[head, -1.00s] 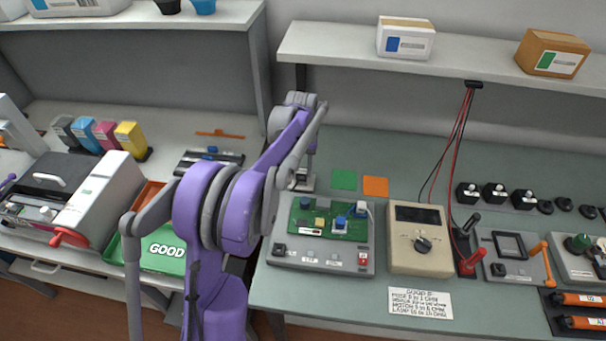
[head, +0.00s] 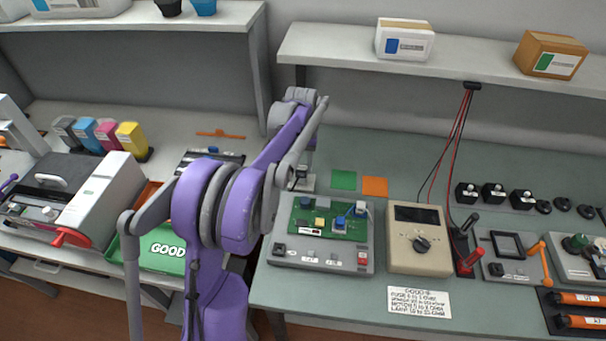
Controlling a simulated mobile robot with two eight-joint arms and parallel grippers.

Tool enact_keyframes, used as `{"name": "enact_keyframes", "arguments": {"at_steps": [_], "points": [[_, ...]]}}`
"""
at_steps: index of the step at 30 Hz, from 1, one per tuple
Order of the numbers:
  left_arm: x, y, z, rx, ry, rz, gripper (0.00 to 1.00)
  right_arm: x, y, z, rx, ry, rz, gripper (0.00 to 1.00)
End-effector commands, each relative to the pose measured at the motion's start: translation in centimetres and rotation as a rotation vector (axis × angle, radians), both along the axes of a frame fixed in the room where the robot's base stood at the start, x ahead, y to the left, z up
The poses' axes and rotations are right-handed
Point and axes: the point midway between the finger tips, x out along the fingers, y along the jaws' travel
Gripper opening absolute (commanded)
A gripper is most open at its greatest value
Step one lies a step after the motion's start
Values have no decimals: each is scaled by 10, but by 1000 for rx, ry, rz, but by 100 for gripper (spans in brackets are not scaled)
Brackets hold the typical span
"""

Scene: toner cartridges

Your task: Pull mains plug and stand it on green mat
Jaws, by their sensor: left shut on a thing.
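The green mat (head: 344,180) is a small flat square on the grey-green bench, left of an orange square, and it is bare. My left gripper (head: 304,168) is at the far end of my purple arm, pointing down just left of the green mat. It is shut on a small dark thing, seemingly the mains plug (head: 302,173), which is mostly hidden by my arm. A pale plate (head: 303,184) shows just below it. I cannot tell whether the plug is still seated there. My right gripper is out of view.
The orange mat (head: 375,186) lies beside the green one. A circuit-board tester (head: 320,260) and a beige meter (head: 419,262) stand in front of them. Red and black leads (head: 459,140) hang at the right. Printer and cartridges (head: 130,138) are at left.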

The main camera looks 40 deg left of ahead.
Motion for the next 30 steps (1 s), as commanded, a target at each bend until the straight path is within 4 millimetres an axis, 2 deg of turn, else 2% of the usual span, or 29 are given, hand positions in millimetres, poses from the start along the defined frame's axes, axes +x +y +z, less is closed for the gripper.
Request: {"name": "enact_keyframes", "arguments": {"at_steps": [30], "points": [[0, 0, 12, 0, 0, 0, 0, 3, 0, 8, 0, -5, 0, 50]]}}
